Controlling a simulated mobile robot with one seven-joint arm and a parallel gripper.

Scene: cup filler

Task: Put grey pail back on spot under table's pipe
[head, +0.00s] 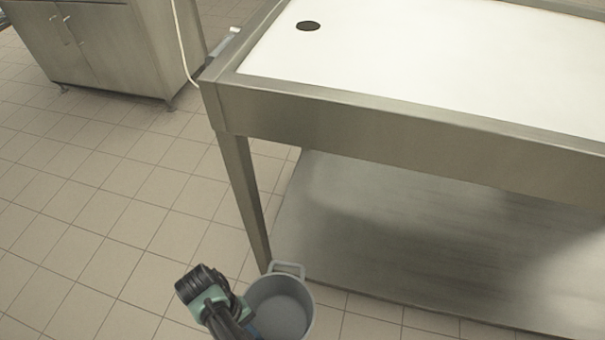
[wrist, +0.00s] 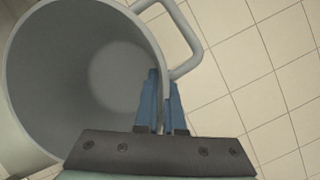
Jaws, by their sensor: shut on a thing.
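The grey pail (head: 281,308) is at the bottom of the head view, close to the table's near leg (head: 245,195). It is open-topped and looks empty, with a loop handle on its far side. In the wrist view the pail (wrist: 60,75) fills the left half. My gripper (wrist: 161,88) is shut on the pail's wall, one blue finger inside and one outside, below the handle. In the head view my gripper (head: 250,329) is at the pail's left side, its fingertips mostly hidden. The table (head: 400,125) has a dark drain hole (head: 308,26) in its white top. I cannot see the pipe or the spot under it.
A metal lower shelf (head: 420,240) spans the space under the table, low over the floor. A steel cabinet (head: 100,45) stands at the back left, with a pale hose (head: 181,45) hanging between it and the table. The tiled floor (head: 90,210) on the left is clear.

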